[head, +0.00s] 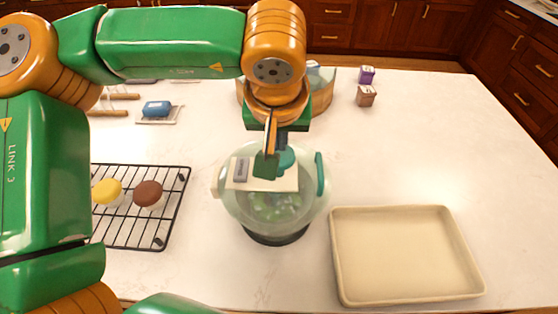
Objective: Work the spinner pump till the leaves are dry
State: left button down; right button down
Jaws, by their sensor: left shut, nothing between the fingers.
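The salad spinner (236,203) stands on the white counter in the middle of the head view. It is a clear, pale green bowl on a dark round base, with green leaves (276,205) showing through its wall. A teal pump knob (287,158) sits on top of the lid, partly hidden by my gripper. My left gripper (266,167) points down over the lid, shut and empty, at or just in front of the knob; I cannot tell whether it touches. My right gripper is not in view.
An empty beige tray (405,255) lies right of the spinner. A black wire rack (172,205) with a yellow and a brown round item is on the left. The right of the counter is clear.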

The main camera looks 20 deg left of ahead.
pick_arm(q)
jog(key=shift+f+b, duration=1.65)
jog(key=shift+f, duration=0.4)
notch_tip(320, 180, up, 5)
jog(key=p, duration=0.4)
jog(key=shift+f, duration=0.1)
notch_tip(320, 180, down, 4)
jog(key=b, duration=0.4)
jog(key=shift+f, duration=0.3)
notch_tip(320, 180, up, 5)
jog(key=p, duration=0.4)
jog(key=shift+f, duration=0.15)
